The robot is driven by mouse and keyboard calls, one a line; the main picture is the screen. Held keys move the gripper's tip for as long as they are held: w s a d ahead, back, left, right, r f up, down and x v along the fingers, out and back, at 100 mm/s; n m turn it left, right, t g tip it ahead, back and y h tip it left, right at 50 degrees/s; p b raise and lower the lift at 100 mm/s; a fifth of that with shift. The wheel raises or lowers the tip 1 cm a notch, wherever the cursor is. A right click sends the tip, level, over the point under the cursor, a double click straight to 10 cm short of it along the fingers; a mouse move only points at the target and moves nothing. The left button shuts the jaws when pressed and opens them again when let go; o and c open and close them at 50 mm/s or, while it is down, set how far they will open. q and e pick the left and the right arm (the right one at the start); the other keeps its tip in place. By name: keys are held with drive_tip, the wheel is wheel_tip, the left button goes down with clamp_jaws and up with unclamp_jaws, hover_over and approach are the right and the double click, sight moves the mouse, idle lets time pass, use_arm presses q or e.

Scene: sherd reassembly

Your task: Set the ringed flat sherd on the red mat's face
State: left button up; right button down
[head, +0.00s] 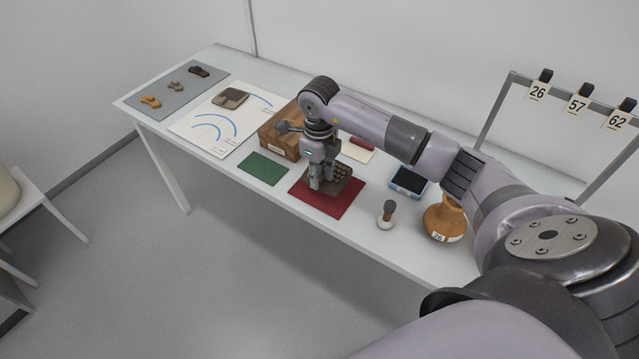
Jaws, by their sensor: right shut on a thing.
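The red mat (325,205) lies flat on the white table near its front edge. My right gripper (322,186) points down over the mat and is shut on the ringed flat sherd (343,178), a dark brown piece with rows of small round marks. The sherd is over the back part of the mat, tilted or flat I cannot tell, and the gripper hides part of it. Whether the sherd touches the mat is not clear. My left gripper is not in view.
A green mat (264,167) lies left of the red mat, with a wooden box (277,140) behind. To the right are a small brush-like tool (387,214), a blue tray (408,182) and an orange jar (444,221). A drawing sheet (193,133) and grey mat (158,86) lie further left.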

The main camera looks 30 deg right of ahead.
sight(320, 187)
wheel_tip(320, 187, down, 4)
drive_tip(key=shift+f, duration=0.1)
drive_tip(key=shift+f, duration=0.15)
drive_tip(key=c, duration=1.3)
unclamp_jaws()
